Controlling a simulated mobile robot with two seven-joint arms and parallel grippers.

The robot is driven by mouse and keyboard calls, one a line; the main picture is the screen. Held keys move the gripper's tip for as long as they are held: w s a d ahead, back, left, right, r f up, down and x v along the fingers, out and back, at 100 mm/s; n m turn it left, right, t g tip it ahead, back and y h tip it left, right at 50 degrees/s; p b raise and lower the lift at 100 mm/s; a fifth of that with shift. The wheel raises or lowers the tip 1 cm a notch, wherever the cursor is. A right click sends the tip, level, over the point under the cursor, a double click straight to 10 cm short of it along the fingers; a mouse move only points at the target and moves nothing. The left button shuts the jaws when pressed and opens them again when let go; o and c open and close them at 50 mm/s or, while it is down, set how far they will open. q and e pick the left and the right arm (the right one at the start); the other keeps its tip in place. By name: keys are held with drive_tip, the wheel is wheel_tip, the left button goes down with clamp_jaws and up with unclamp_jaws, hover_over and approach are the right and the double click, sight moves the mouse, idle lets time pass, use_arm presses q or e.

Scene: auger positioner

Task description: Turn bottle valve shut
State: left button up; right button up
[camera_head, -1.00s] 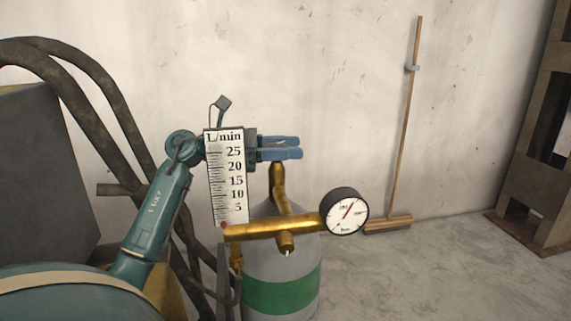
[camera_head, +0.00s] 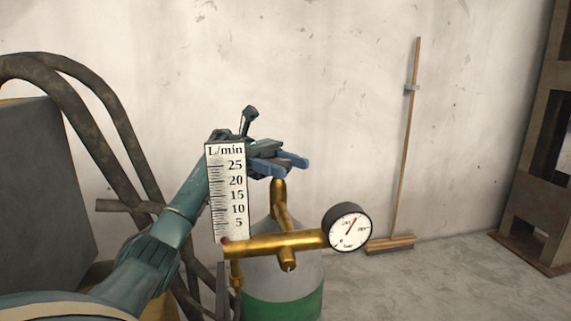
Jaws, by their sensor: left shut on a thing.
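The gas bottle (camera_head: 282,270) is grey with a green band and stands upright at the lower centre. A brass neck (camera_head: 279,195) rises from it to the valve. My left gripper (camera_head: 292,168) is at the top of this neck, its blue fingers shut on the bottle valve. The valve itself is mostly hidden between the fingers. A brass regulator pipe (camera_head: 275,243) crosses in front of the bottle, with a round pressure gauge (camera_head: 347,227) on its right end and a white L/min flow scale (camera_head: 227,192) on its left. My right gripper is not in view.
The flow scale stands in front of part of my left wrist. Bent dark tubes (camera_head: 110,115) of a frame and a grey panel (camera_head: 45,190) are at left. A broom (camera_head: 405,150) leans on the wall, and a brown rack (camera_head: 540,190) stands at right. The floor between is clear.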

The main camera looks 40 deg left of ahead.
sight(284, 164)
use_arm(q)
drive_tip(key=shift+s+m+g, duration=0.1)
drive_tip(key=shift+m+g, duration=0.3)
drive_tip(key=shift+g, duration=0.2)
drive_tip(key=o, duration=1)
wheel_tip(284, 164, up, 10)
drive_tip(key=shift+p, duration=0.35)
